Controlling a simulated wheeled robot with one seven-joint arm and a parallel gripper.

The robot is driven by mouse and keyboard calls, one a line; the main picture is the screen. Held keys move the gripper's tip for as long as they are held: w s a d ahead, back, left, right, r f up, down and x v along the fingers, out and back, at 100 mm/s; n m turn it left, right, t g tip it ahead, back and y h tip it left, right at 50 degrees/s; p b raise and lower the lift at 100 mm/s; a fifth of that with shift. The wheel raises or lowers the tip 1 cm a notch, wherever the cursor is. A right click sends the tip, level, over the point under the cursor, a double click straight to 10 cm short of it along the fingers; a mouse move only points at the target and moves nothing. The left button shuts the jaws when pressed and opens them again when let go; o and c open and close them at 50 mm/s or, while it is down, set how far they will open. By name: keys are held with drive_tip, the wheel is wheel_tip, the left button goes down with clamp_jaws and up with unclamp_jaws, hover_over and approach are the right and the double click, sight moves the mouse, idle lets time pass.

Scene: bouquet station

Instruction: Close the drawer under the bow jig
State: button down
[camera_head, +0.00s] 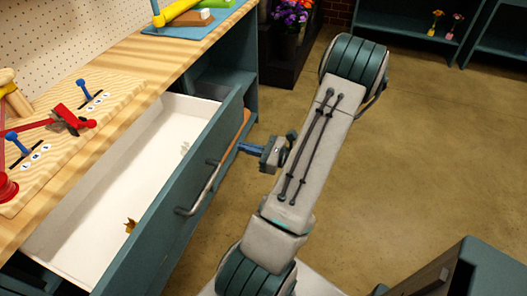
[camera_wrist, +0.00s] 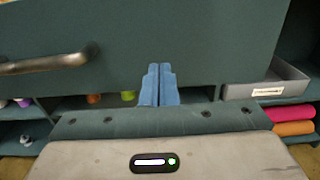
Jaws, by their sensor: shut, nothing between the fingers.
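The drawer (camera_head: 165,225) under the bench top is pulled well out, with its white inside showing. A small yellow-brown item (camera_head: 130,226) and a pale scrap (camera_head: 184,147) lie in it. Its bar handle (camera_head: 200,190) is on the teal front, and shows at the left in the wrist view (camera_wrist: 45,63). The bow jig (camera_head: 45,125), a wooden board with red and blue parts, sits on the bench above. My gripper (camera_head: 242,148) is shut and empty, at the drawer front beyond the handle. In the wrist view its blue fingertips (camera_wrist: 159,72) point at the teal front panel (camera_wrist: 200,40); contact is unclear.
Shelves below the drawer hold a grey tray (camera_wrist: 265,85) and pink (camera_wrist: 288,114) and orange rolls (camera_wrist: 294,128). A dark stand with potted flowers (camera_head: 290,15) is at the back. A teal cabinet (camera_head: 470,270) stands at lower right. The floor (camera_head: 400,150) on the right is clear.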

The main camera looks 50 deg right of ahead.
sight(222, 142)
drive_tip(key=x, duration=0.5)
idle(0.3)
